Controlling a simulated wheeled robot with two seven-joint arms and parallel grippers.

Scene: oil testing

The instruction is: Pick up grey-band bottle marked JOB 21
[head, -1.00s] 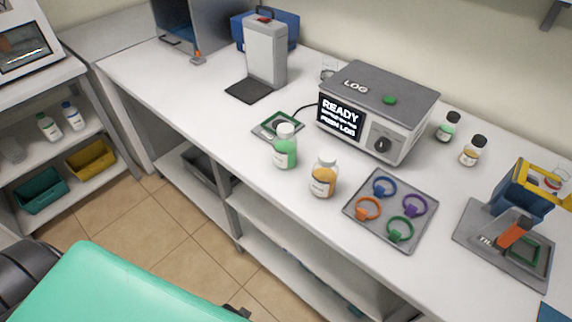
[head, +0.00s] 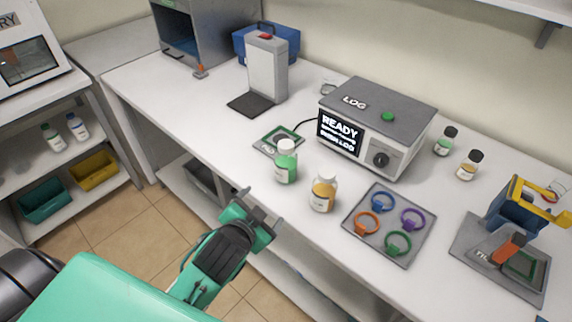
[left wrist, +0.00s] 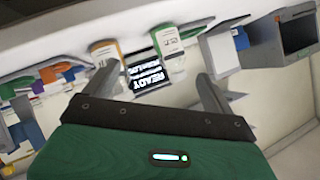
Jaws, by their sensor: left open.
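No bottle with a clearly grey band or a readable JOB 21 mark shows. A white bottle with a green band (head: 285,162) and one with an orange band (head: 322,193) stand upright near the bench's front edge. In the left wrist view, the green-banded bottle (left wrist: 167,45) and the orange-banded bottle (left wrist: 104,49) appear beyond the fingers. Two smaller dark-capped bottles, one green (head: 445,141) and one amber (head: 469,165), stand right of the LOG box. My left gripper (head: 266,206) is open and empty, in front of the bench edge. My right gripper is out of view.
The LOG box (head: 385,112) has a READY screen. A grey tray (head: 376,245) holds several coloured rings. A plate with an orange handle (head: 508,250) lies at right. Two more bottles (head: 52,138) (head: 77,127) stand on the left shelf. The bench's left front is clear.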

